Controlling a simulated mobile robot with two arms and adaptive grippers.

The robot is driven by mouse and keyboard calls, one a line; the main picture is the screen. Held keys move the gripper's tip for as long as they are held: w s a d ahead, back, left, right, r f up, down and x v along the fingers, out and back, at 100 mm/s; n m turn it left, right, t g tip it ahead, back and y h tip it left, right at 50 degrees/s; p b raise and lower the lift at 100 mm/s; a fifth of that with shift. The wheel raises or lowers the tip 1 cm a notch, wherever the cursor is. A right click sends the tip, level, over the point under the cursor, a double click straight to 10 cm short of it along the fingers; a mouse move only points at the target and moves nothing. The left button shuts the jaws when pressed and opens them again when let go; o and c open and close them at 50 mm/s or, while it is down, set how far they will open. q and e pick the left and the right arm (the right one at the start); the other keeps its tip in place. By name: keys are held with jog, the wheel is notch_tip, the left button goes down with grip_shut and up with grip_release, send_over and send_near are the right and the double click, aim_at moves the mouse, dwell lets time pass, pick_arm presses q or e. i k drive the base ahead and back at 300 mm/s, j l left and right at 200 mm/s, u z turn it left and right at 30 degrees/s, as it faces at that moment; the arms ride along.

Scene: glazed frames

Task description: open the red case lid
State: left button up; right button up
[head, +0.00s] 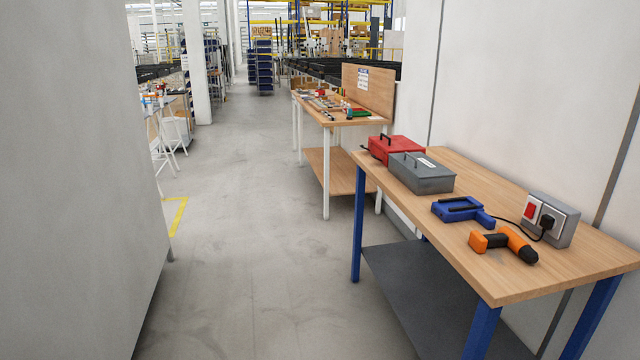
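The red case (397,149) sits at the far left end of the wooden workbench (520,275) on the right. Its lid looks shut, and a dark handle shows at its left side. A grey case (424,176) with a dark handle on its lid stands in front of it and hides part of its lower front. Neither of my grippers shows in the head view.
On the same bench are a blue tool (460,211), an orange and black drill (504,243) and a grey socket box (551,218) with a plugged-in cable. A grey wall (70,180) stands on the left. The floor (255,250) between is clear. Another table (340,119) stands behind.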

aim_at(399, 143)
jog(key=i+l, duration=0.1)
jog(key=i, duration=0.9)
jog(key=i+l+u, duration=0.1)
jog(key=i, duration=0.9)
